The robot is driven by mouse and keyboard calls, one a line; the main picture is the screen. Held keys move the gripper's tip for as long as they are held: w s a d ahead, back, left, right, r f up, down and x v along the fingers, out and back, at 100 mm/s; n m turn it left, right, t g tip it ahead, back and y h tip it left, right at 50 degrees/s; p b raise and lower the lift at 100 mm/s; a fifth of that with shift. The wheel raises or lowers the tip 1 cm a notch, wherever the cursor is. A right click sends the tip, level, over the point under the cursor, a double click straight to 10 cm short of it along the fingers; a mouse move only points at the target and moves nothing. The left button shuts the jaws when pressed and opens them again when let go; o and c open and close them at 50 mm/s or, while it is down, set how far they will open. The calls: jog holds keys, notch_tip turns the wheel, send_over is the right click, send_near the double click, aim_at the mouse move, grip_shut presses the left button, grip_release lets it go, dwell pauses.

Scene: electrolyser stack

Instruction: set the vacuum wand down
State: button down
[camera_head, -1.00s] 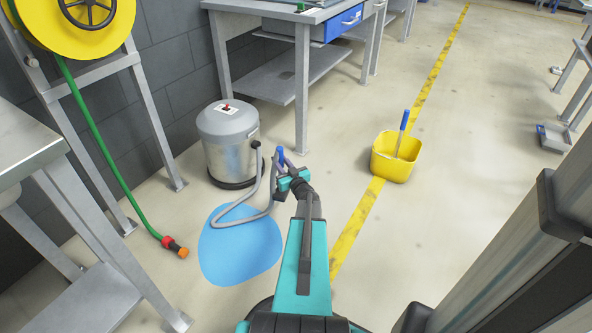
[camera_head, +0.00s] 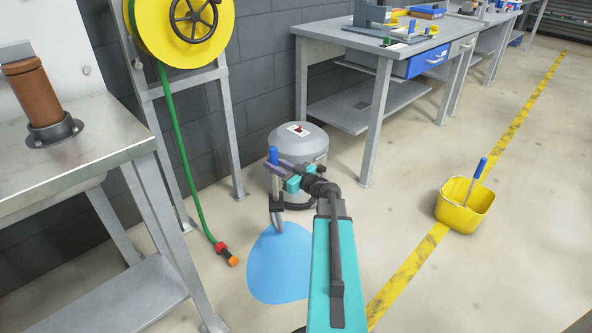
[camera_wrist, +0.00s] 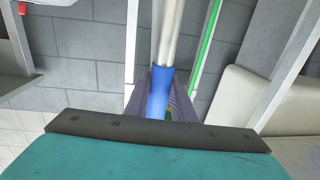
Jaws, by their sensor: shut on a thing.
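My gripper (camera_head: 277,168) is shut on the blue grip and holds the wand in front of the vacuum. The grey and silver vacuum canister (camera_head: 300,150) stands on the floor by the wall, partly hidden behind my gripper. A blue puddle (camera_head: 278,270) lies on the floor below the wand.
A metal table (camera_head: 70,170) with a brown cylinder (camera_head: 30,92) is at left. A yellow hose reel (camera_head: 180,45) hangs its green hose (camera_head: 175,130) to the floor. A workbench (camera_head: 340,50) stands behind. A yellow bucket (camera_head: 462,215) is on the right; floor around it is clear.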

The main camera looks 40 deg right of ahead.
jog(key=a+r+n+g+y, duration=0.2)
jog(key=a+r+n+y, duration=0.1)
jog(key=a, duration=0.9)
jog(key=a+r+n+g+y, duration=0.3)
jog(key=a+r+y, duration=0.2)
jog(key=a, duration=0.7)
jog(key=a+r+n+g+y, duration=0.2)
jog(key=a+r+n+y, duration=0.1)
jog(key=a, duration=0.9)
jog(key=shift+w+r+n+g+y, duration=0.15)
jog(key=shift+r+n+g+y, duration=0.35)
jog(key=shift+y, duration=0.6)
jog(key=shift+d+r, duration=0.1)
